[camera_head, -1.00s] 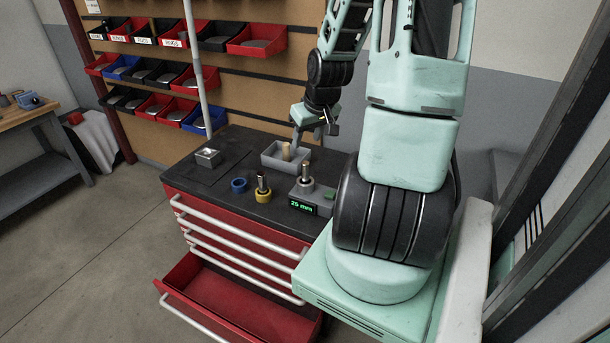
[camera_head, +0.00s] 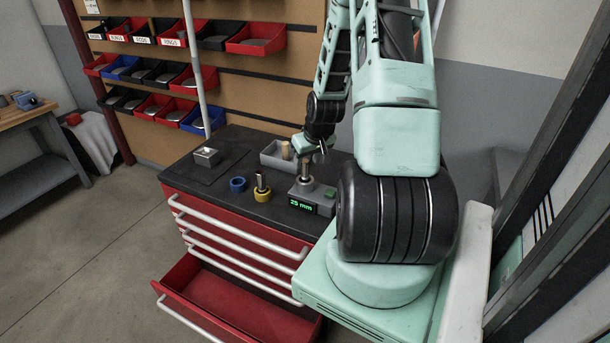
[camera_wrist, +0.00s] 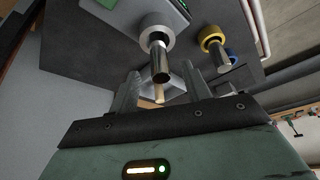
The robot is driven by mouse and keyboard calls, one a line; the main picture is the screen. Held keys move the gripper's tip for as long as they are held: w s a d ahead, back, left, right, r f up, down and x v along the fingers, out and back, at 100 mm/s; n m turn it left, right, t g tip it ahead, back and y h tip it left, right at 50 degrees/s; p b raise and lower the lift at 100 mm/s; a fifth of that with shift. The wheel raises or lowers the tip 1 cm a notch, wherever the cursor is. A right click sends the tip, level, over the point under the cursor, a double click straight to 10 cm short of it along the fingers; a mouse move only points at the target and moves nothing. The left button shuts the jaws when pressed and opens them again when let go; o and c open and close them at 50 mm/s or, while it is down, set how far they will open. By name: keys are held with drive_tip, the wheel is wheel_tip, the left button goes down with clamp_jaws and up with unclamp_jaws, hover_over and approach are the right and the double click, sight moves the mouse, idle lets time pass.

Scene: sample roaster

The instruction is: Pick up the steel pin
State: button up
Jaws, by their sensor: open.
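A shiny steel pin (camera_head: 306,172) stands upright in a pale round collar on the grey gauge block (camera_head: 322,201), whose display reads 25 mm. In the wrist view the steel pin (camera_wrist: 160,68) shows end-on between and beyond my two fingers, with the collar (camera_wrist: 156,36) around its base. My gripper (camera_wrist: 160,88) is open and empty. In the head view my gripper (camera_head: 308,155) is just above the top of the pin, and it partly hides what lies behind. I cannot tell whether the fingers reach down around the pin.
A similar pin (camera_head: 260,181) stands in a yellow ring (camera_head: 262,195), with a blue ring (camera_head: 238,184) to its left. Behind the gauge is a grey tray (camera_head: 271,158) with a tan peg (camera_head: 285,150). A metal block (camera_head: 207,156) sits at the left. A lower red drawer (camera_head: 215,299) is open.

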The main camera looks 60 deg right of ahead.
sight(304, 167)
drive_tip(key=shift+p+x, duration=0.45)
drive_tip(key=shift+x, duration=2.15)
drive_tip(key=shift+w+r, duration=0.1)
drive_tip(key=shift+w, duration=0.05)
clamp_jaws()
